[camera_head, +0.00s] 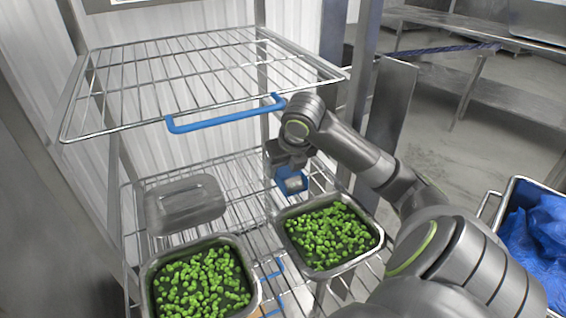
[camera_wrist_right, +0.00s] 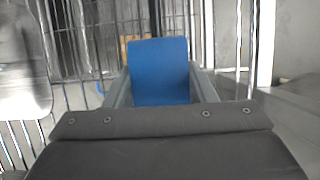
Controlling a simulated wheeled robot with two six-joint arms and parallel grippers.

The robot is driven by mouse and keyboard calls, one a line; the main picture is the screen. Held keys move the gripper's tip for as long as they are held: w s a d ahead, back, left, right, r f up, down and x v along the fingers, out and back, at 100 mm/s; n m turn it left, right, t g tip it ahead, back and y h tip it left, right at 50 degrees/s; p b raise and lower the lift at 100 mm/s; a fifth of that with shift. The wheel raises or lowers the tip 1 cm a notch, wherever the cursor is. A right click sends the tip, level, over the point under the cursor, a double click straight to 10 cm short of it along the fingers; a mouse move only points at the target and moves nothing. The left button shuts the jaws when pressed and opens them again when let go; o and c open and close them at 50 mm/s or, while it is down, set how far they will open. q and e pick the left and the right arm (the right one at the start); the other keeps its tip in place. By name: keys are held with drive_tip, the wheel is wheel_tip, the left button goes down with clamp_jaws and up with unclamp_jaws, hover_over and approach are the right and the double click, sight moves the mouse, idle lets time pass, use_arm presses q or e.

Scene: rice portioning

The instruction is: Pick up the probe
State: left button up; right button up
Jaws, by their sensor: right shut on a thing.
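In the right wrist view the blue body of the probe (camera_wrist_right: 158,72) stands between the two grey fingers of my right gripper (camera_wrist_right: 160,88). The probe's lower part is hidden behind the gripper body there. I cannot tell whether it touches the rack. My left gripper is not in view.
The wire rack's upper shelf (camera_head: 190,82) with a blue handle (camera_head: 225,116) hangs above. Below are a left tray (camera_head: 256,292) and a right tray (camera_head: 375,250) of green pieces, and a metal lid (camera_head: 185,205). A bin (camera_head: 490,207) with blue material stands at the right.

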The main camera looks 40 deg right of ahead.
drive_tip(key=shift+s+a+r+p, duration=1.9)
drive_tip(key=shift+s+r+p, duration=1.45)
drive_tip(key=shift+s+p, duration=2.35)
wheel_tip(320, 180, up, 6)
drive_tip(key=p, duration=0.5)
drive_tip(key=shift+s, duration=0.4)
